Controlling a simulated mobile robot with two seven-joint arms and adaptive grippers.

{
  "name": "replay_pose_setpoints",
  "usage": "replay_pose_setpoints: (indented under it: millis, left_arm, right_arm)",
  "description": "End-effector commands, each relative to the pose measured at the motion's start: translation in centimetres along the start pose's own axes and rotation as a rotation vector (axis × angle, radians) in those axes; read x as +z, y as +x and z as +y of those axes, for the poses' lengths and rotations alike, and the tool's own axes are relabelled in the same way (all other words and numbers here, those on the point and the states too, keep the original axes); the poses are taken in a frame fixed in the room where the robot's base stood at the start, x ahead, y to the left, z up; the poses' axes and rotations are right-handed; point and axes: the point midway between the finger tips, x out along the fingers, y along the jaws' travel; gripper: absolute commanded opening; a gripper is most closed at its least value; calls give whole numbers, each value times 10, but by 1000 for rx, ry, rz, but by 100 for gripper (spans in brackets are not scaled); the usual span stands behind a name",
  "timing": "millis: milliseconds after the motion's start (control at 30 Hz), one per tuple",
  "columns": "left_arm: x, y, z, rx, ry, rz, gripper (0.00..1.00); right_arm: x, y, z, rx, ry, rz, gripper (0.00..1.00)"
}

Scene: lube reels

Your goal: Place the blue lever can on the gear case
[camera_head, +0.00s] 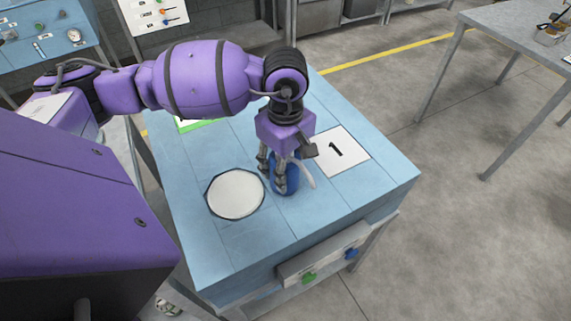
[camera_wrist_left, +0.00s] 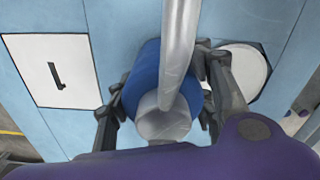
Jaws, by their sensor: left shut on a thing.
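The blue lever can (camera_head: 290,184) is in the grip of my left gripper (camera_head: 278,181), over the middle of a light blue worktop (camera_head: 300,226). In the left wrist view, the can (camera_wrist_left: 149,72) sits between the dark fingers of the gripper (camera_wrist_left: 165,100), with a pale grey lever or spout (camera_wrist_left: 180,45) running along it. I cannot tell whether its base touches the worktop. A low round piece (camera_head: 235,194) with a white top and dark rim, possibly the gear case, lies left of the can and apart from it. My right gripper is not in view.
A white square marked 1 (camera_head: 340,151) lies right of the can. A green-edged plate (camera_head: 197,126) is partly hidden under my left arm. A front panel (camera_head: 325,259) carries green and blue knobs. The worktop's front part is clear. A grey table (camera_head: 520,42) stands at right.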

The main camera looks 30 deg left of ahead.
Motion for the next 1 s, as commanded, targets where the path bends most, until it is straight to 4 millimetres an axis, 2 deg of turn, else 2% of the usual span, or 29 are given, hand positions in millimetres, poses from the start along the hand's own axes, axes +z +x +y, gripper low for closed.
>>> replay_pose_setpoints:
  millis: [333, 367, 500, 833, 1000]
  left_arm:
    - [0, 4, 0, 2, 1, 0, 4]
    - [0, 4, 0, 1, 1, 0, 50]
    - [0, 3, 0, 2, 1, 0, 68]
    - [0, 1, 0, 3, 0, 1, 68]
    - [0, -17, 2, 7, 2, 2, 68]
  right_arm:
    - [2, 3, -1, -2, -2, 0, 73]
    - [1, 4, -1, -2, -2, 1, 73]
    - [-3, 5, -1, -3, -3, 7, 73]
    - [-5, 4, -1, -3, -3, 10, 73]
    - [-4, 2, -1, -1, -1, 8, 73]
